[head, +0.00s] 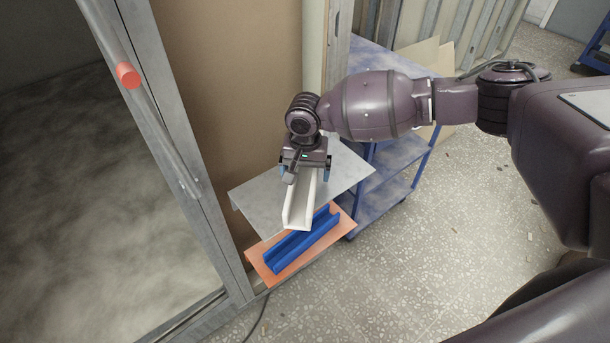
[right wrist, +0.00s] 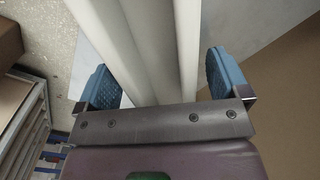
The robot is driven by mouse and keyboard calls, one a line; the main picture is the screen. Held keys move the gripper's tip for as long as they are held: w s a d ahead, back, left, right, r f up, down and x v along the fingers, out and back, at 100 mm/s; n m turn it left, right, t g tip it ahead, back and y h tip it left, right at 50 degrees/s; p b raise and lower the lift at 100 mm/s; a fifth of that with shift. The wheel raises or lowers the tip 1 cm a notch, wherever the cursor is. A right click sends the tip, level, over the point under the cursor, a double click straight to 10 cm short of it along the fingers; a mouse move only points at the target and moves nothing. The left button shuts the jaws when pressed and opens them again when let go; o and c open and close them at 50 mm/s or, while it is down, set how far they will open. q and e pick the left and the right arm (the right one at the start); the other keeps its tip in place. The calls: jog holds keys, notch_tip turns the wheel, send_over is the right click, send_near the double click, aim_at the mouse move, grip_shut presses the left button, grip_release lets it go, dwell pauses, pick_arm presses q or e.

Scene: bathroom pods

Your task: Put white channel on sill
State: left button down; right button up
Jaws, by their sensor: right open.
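The white channel (head: 298,208) is a U-shaped length lying lengthwise on a grey plate (head: 345,173), which looks like the sill. Its near end reaches the plate's front edge. My right gripper (head: 303,176) is over the channel's far part, with its blue fingers spread on either side. In the right wrist view, the channel (right wrist: 150,45) runs between the open fingers (right wrist: 163,80), with a gap beside the right finger. The channel's far end is hidden under the gripper. My left gripper is not in view.
Below the grey plate, a blue channel (head: 300,243) lies on an orange plate (head: 338,232). A blue shelf trolley (head: 385,188) stands behind. The speckled floor (head: 430,250) is open in front.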

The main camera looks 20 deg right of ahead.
jog(key=c, duration=1.1)
jog(key=shift+r, duration=0.1)
